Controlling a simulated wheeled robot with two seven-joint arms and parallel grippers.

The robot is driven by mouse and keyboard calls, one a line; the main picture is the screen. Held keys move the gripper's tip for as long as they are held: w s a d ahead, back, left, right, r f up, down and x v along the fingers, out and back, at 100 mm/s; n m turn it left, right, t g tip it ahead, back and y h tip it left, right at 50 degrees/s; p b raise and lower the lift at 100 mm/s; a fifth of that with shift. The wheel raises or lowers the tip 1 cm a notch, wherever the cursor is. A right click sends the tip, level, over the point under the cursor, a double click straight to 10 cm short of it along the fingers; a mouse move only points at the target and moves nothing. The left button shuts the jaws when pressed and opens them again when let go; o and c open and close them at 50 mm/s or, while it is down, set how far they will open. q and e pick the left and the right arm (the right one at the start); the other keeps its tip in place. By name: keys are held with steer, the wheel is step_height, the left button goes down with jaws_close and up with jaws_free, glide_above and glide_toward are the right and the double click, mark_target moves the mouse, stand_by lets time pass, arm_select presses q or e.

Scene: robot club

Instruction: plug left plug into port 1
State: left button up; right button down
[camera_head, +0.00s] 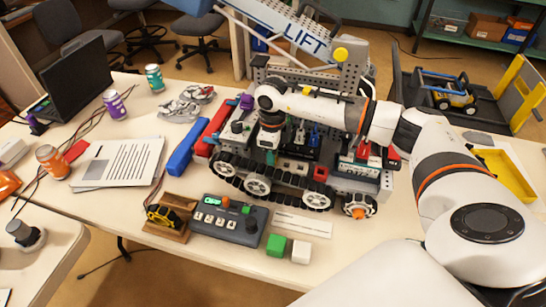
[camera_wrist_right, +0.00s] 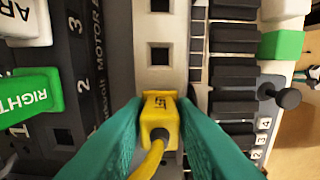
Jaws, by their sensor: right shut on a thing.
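The left plug (camera_wrist_right: 160,112) is yellow, marked LEFT, with a yellow cable (camera_wrist_right: 148,160) trailing toward the bottom of the right wrist view. My right gripper (camera_wrist_right: 160,128) has teal fingers shut on its sides. The plug's front points up the picture, over a pale strip with square ports. One open port (camera_wrist_right: 160,57) lies just ahead of it, another (camera_wrist_right: 160,6) further up. Whether the plug is seated in a port I cannot tell. In the head view my right gripper (camera_head: 269,138) is over the tracked robot (camera_head: 285,186); the plug is not clear there. My left gripper is not in view.
A control box (camera_head: 228,219), green cube (camera_head: 276,244) and white cube (camera_head: 301,251) stand in front of the tracked robot. A laptop (camera_head: 78,75) and cans are further left.

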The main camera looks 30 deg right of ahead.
steer(key=shift+r+p, duration=1.15)
steer(key=shift+r, duration=0.85)
